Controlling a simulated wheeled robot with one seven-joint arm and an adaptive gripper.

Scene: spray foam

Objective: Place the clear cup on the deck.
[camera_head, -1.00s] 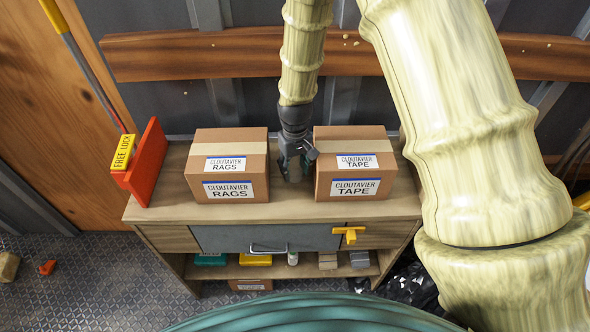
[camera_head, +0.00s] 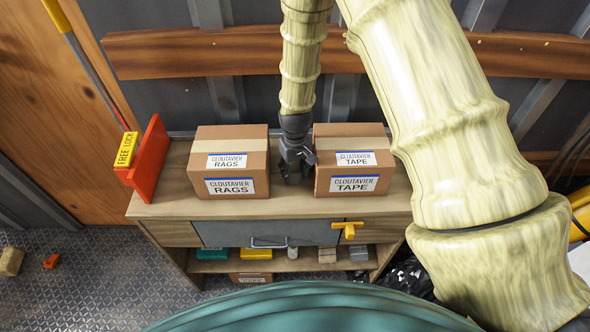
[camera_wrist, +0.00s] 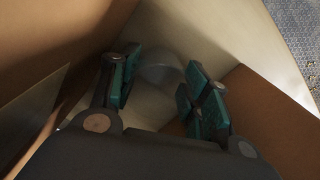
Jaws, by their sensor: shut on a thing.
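My gripper (camera_head: 294,168) is down in the gap between the two cardboard boxes, above the wooden cabinet top (camera_head: 160,207). In the wrist view my gripper (camera_wrist: 160,72) has its teal pads on either side of a clear, greyish cup (camera_wrist: 163,66) and is shut on it. The cup is dim and its lower part is hard to make out; whether it touches the cabinet top I cannot tell. In the head view the cup cannot be made out. I cannot tell which surface is the deck; a patterned metal floor (camera_head: 100,285) shows at the lower left.
The RAGS box (camera_head: 230,145) stands close left of my gripper and the TAPE box (camera_head: 352,143) close right. A red-orange holder (camera_head: 150,158) is at the cabinet's left end. A grey drawer with a yellow latch (camera_head: 348,229) is below. A wooden rail (camera_head: 190,52) crosses the wall behind.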

